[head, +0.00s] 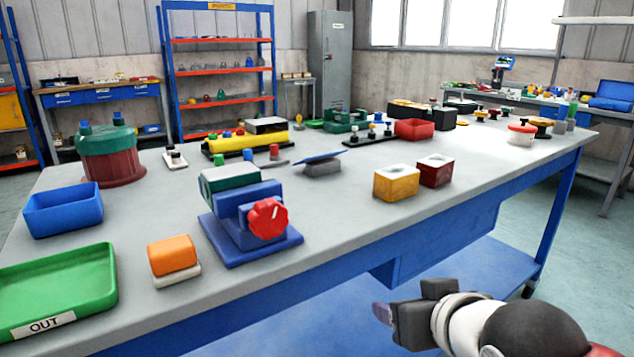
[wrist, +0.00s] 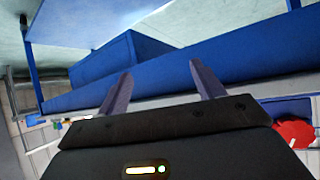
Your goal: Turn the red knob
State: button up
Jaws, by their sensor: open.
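The red knob (head: 268,218) is on the front face of a blue fixture (head: 236,240) near the table's front edge. The knob has a lobed rim and a pale mark that runs nearly upright, tilted a little to the right. In the wrist view a red part, which looks like the knob (wrist: 297,132), shows at the lower right, partly cut off by the gripper body. My gripper (head: 382,312) is low at the right in the head view, in front of the table and apart from the knob. In the wrist view its two fingers (wrist: 158,84) are spread with nothing between them.
The grey tabletop (head: 330,225) has a blue front edge and a drawer box (head: 440,240) under it. An orange block (head: 172,255), a green OUT tray (head: 55,292) and a blue bin (head: 63,208) stand left of the fixture. Yellow (head: 396,183) and dark red (head: 435,170) boxes stand right.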

jog(key=s+d+f+m+g+h, duration=0.2)
jog(key=s+f+g, duration=0.3)
jog(key=s+f, duration=0.3)
jog(key=m+t+y+p, duration=0.2)
jog(key=m+t+y, duration=0.75)
jog(key=m, duration=1.75)
send_near(273, 225)
jog(key=w+a+m+b, duration=0.1)
jog(key=w, duration=0.1)
jog(key=w+a+m+b, duration=0.1)
jog(key=w+a, duration=0.1)
jog(key=w+a+m+b, duration=0.1)
jog(key=w+m+b, duration=0.1)
jog(key=w, duration=0.1)
jog(key=shift+a+r, duration=0.1)
jog(key=shift+a, duration=0.15)
